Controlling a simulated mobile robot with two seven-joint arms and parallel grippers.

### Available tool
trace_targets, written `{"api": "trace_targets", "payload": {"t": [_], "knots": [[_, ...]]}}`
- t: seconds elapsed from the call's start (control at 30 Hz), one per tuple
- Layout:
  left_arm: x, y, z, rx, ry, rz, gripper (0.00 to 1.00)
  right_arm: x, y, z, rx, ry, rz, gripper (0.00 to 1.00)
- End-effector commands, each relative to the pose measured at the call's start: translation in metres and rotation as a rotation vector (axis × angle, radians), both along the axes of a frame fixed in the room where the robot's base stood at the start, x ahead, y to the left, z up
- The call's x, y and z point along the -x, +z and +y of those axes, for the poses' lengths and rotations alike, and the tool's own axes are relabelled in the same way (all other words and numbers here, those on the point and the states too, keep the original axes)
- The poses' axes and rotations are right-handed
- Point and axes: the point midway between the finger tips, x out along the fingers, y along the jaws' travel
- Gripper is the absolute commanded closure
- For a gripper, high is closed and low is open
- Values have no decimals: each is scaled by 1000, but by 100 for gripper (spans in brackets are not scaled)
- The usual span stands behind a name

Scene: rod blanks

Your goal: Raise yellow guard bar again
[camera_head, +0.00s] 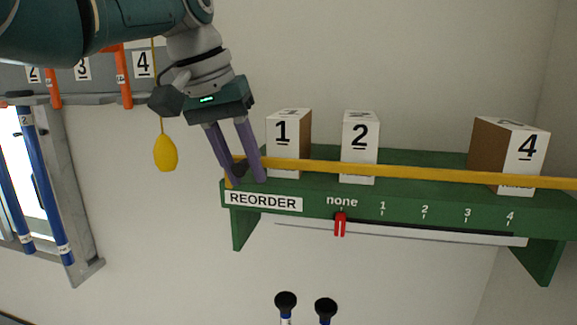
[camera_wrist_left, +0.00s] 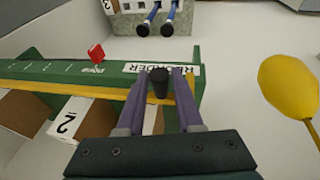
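The yellow guard bar (camera_head: 400,173) runs across the front of the numbered boxes on the green shelf, low and nearly level in the head view. It also shows in the left wrist view (camera_wrist_left: 60,88). My left gripper (camera_head: 248,181) is at the bar's left end, above the REORDER label. In the left wrist view, its purple fingers stand apart on either side of a black knob (camera_wrist_left: 160,84) at that end. Whether they press on the knob is unclear. My right gripper is in neither view.
White boxes 1 (camera_head: 283,135), 2 (camera_head: 360,140) and 4 (camera_head: 522,150) stand behind the bar. A red slider (camera_head: 340,225) is at "none" on the green shelf (camera_head: 290,188). A yellow pull (camera_head: 165,153) hangs close left of the gripper. Blue rods (camera_head: 45,185) are farther left.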

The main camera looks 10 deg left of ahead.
Motion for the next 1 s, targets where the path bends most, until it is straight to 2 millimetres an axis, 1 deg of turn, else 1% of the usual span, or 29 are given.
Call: {"api": "trace_targets", "payload": {"t": [0.03, 0.13, 0.17, 0.43, 0.57, 0.67, 0.73, 0.8, 0.9, 1.0], "knots": [[0, 0, 0, 0, 0, 0, 58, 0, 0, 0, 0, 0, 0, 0], [0, -1, 0, 0, 0, 0, 47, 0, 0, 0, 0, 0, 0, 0], [0, -1, 0, 0, 0, 0, 46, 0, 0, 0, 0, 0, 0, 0], [0, -1, 0, 0, 0, -2, 46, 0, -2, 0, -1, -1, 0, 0], [0, 4, 2, 0, 0, -6, 46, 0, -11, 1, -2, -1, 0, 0], [4, 13, 4, 0, 0, -7, 46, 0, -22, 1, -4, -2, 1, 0], [7, 22, 7, -1, 1, -10, 46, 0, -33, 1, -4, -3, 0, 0], [12, 38, 10, -1, 1, -11, 46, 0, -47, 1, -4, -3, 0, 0], [19, 60, 14, -1, 1, -9, 46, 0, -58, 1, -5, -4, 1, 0], [24, 76, 17, -1, 2, -4, 46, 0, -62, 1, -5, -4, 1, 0]]}}
